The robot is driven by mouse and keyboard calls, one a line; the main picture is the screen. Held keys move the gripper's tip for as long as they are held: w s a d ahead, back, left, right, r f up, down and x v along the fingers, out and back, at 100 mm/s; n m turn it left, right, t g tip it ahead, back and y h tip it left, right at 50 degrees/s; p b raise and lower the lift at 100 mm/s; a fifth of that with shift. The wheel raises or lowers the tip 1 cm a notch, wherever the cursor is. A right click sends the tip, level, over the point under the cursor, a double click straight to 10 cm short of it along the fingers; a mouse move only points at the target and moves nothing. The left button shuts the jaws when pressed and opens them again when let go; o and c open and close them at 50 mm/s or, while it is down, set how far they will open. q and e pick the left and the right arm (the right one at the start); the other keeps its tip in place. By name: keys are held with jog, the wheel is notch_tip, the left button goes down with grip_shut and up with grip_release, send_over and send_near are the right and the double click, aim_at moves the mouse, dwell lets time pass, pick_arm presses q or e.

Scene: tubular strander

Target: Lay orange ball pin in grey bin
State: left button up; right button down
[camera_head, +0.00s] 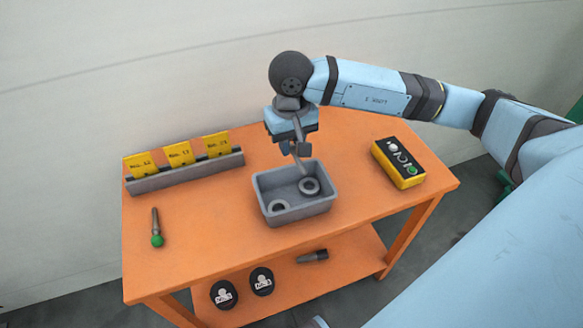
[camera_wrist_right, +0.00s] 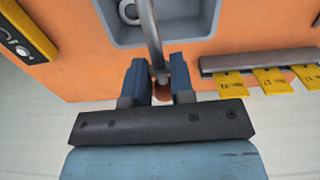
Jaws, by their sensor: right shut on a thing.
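My right gripper (camera_head: 296,150) is above the grey bin (camera_head: 262,203) and shut on a pin with a grey shaft. In the right wrist view the shaft (camera_wrist_right: 150,35) runs from between the fingers (camera_wrist_right: 161,82) out over the bin (camera_wrist_right: 187,38). A small orange-brown patch shows between the fingers; it looks like the pin's ball, mostly hidden. In the head view the shaft points down toward the bin's inside. The bin stands on the orange table and holds metal rings (camera_head: 309,186). My left gripper is not in view.
A green ball pin (camera_head: 156,228) lies at the table's left. A grey rack with yellow cards (camera_head: 180,154) stands along the back left. A yellow and black button box (camera_head: 398,163) is at the right. Black round items (camera_head: 223,294) and a dark cylinder (camera_head: 312,256) lie on the lower shelf.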

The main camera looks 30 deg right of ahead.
aim_at(292, 145)
notch_tip(292, 145, down, 3)
jog(key=shift+f, duration=0.2)
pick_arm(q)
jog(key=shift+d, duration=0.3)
pick_arm(e)
notch_tip(292, 145, down, 5)
jog(key=shift+f, duration=0.1)
